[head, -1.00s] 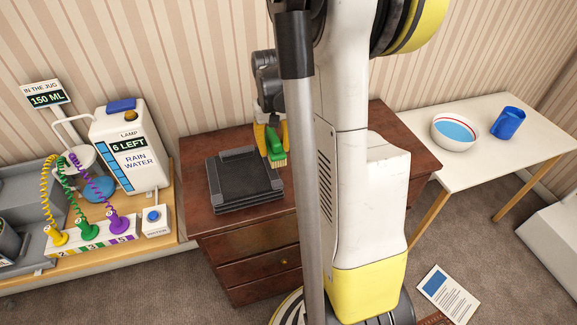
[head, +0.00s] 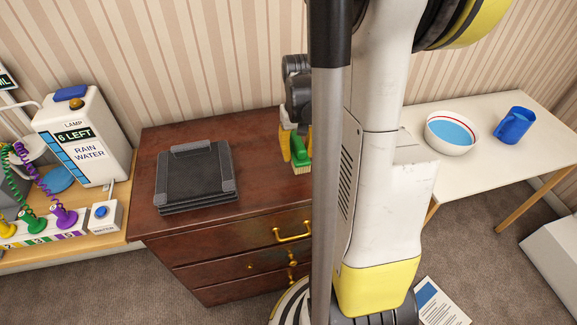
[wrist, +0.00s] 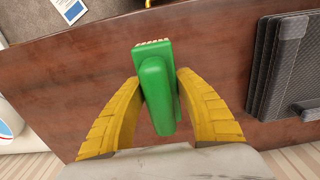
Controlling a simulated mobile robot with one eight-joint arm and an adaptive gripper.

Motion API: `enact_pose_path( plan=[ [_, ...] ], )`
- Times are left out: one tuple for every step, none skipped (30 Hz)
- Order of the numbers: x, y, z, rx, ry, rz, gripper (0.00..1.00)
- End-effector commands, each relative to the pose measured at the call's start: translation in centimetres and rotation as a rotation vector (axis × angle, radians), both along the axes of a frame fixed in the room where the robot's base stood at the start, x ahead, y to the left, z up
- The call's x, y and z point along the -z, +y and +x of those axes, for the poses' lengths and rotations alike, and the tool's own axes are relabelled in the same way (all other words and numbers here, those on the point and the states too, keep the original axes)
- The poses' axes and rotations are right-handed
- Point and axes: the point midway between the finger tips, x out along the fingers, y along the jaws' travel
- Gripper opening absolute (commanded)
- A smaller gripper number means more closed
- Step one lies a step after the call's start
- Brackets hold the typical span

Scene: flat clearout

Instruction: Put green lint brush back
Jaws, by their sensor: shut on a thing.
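The green lint brush (wrist: 156,92) is between the yellow fingers of my gripper (wrist: 160,98) in the wrist view, with its pale bristles pointing away from the palm. My gripper is shut on it. In the head view the green brush (head: 301,152) hangs from my gripper (head: 295,148) over the right part of the brown dresser top (head: 265,135). Its bristle end is close to the dresser top; I cannot tell whether it touches. My arm and column hide part of the dresser.
A black stacked tray or case (head: 195,172) lies on the dresser's left half. A rain water dispenser (head: 85,140) stands left. A white table (head: 480,165) with a bowl (head: 451,133) and a blue mug (head: 514,125) is right. The dresser's front middle is clear.

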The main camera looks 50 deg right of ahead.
Motion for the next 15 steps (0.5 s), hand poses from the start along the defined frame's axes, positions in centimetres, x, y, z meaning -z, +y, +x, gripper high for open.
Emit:
enact_pose_path(
  plan=[
    [1.0, 0.1, 1.1, -0.003, 0.0, 0.0, 0.06],
    [1.3, 0.3, 1.7, -0.003, 0.0, 0.0, 0.06],
    [1.7, 0.3, 2.3, -0.002, 0.0, 0.0, 0.06],
    [1.9, 0.3, 2.7, -0.001, 0.0, 0.0, 0.06],
    [2.0, 0.4, 3.0, -0.001, 0.0, 0.0, 0.06],
    [2.2, 0.5, 3.3, -0.001, 0.0, 0.0, 0.06],
    [2.2, 0.5, 3.5, -0.001, 0.0, 0.0, 0.06],
    [2.3, 0.5, 3.7, 0.0, 0.0, 0.0, 0.06],
    [2.5, 0.5, 3.8, 0.0, 0.0, 0.0, 0.06],
    [2.7, 0.5, 3.8, 0.001, 0.0, 0.0, 0.06],
    [3.0, 0.5, 3.8, 0.001, 0.0, 0.0, 0.06],
    [3.5, 0.5, 3.8, 0.001, 0.0, 0.0, 0.06],
    [4.0, 0.5, 3.8, 0.001, 0.0, 0.0, 0.06],
    [4.5, 0.5, 3.7, 0.001, 0.0, 0.0, 0.06],
    [5.2, 0.5, 3.7, 0.001, 0.0, 0.0, 0.06]
  ],
)
